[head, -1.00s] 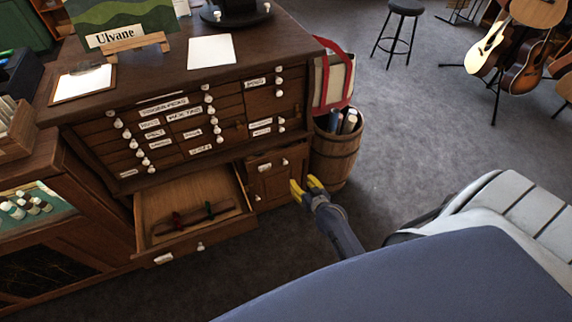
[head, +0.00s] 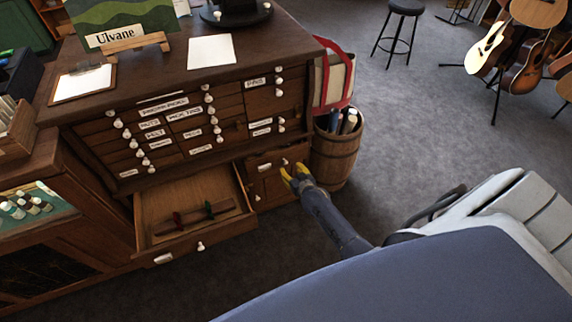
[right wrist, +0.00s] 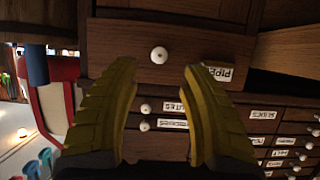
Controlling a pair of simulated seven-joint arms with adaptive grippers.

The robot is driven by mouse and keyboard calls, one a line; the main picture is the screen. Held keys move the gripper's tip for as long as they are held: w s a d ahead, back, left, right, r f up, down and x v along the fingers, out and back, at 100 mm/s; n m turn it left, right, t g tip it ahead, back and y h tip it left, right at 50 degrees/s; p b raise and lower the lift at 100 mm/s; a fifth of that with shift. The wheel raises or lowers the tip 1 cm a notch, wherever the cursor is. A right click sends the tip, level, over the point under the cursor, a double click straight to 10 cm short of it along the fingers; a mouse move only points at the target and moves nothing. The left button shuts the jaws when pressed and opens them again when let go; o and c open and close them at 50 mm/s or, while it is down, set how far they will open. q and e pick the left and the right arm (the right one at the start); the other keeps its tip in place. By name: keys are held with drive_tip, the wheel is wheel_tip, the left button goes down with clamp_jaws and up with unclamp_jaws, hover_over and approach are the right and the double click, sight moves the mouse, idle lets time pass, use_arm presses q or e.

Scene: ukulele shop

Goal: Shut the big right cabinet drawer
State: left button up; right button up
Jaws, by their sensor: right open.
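The wooden cabinet has a big right drawer front (head: 268,184) low at its right, with a white knob and label. In the right wrist view this front (right wrist: 125,45) appears upside down, its knob (right wrist: 159,55) between my fingertips. How far it stands out is hard to tell. My right gripper (head: 294,174) has yellow fingers, open and empty, just in front of this front's right side; I cannot tell whether they touch it. The gripper also shows in the right wrist view (right wrist: 160,72). My left gripper is not in view.
The big left drawer (head: 215,238) is pulled out, with a dark strip bearing red and green bits (head: 194,217) inside. A wooden barrel (head: 335,155) with rolled items stands close right of the cabinet. Small labelled drawers fill the front above.

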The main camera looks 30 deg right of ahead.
sight(286, 163)
drive_tip(key=x, duration=0.4)
drive_tip(key=shift+d, duration=0.1)
drive_tip(key=shift+w+f, duration=0.25)
drive_tip(key=shift+w, duration=0.3)
drive_tip(key=shift+w+f, duration=0.25)
drive_tip(key=shift+w, duration=0.35)
clamp_jaws()
